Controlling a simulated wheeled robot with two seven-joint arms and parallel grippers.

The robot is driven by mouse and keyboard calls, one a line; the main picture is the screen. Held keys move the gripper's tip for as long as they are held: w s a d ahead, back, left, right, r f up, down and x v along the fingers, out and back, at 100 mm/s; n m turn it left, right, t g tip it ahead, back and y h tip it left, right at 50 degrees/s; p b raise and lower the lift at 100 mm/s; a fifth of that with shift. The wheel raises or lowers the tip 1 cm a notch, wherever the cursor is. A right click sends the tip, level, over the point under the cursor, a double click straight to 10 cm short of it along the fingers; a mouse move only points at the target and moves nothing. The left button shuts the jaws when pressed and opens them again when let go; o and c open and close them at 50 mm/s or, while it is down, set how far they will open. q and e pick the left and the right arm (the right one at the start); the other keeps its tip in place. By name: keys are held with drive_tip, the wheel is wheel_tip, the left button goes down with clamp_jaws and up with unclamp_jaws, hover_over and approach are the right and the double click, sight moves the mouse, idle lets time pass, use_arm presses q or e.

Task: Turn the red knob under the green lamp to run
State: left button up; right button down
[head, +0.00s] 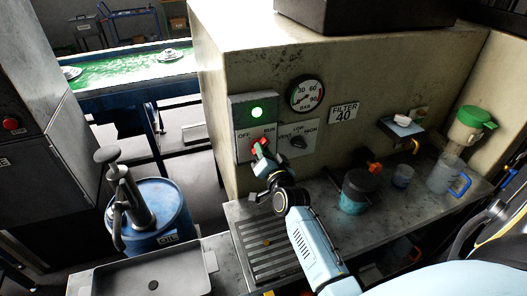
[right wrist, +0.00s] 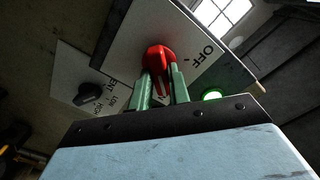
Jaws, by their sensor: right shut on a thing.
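The red knob (head: 256,143) sits on a pale plate (head: 243,147) marked OFF at left and RUN at right, under the lit green lamp (head: 257,112). My right gripper (head: 262,153) reaches up from below and is shut on the knob. In the right wrist view, the red knob (right wrist: 159,56) is between the two green fingers, with OFF beside it and the glowing green lamp (right wrist: 211,96) to the right. The fingers partly cover the knob, and I cannot tell which mark it points to. My left gripper is out of view.
A black knob (head: 298,142) marked VENT, LOW, HIGH is close on the right, below a gauge (head: 305,94). A blue oil drum (head: 165,205) stands left.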

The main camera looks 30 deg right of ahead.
drive_tip(key=c, duration=1.3)
unclamp_jaws()
drive_tip(key=b+v, duration=0.1)
drive_tip(key=v, duration=1.2)
drive_tip(key=shift+s+a, duration=0.1)
drive_tip(key=shift+s, duration=0.1)
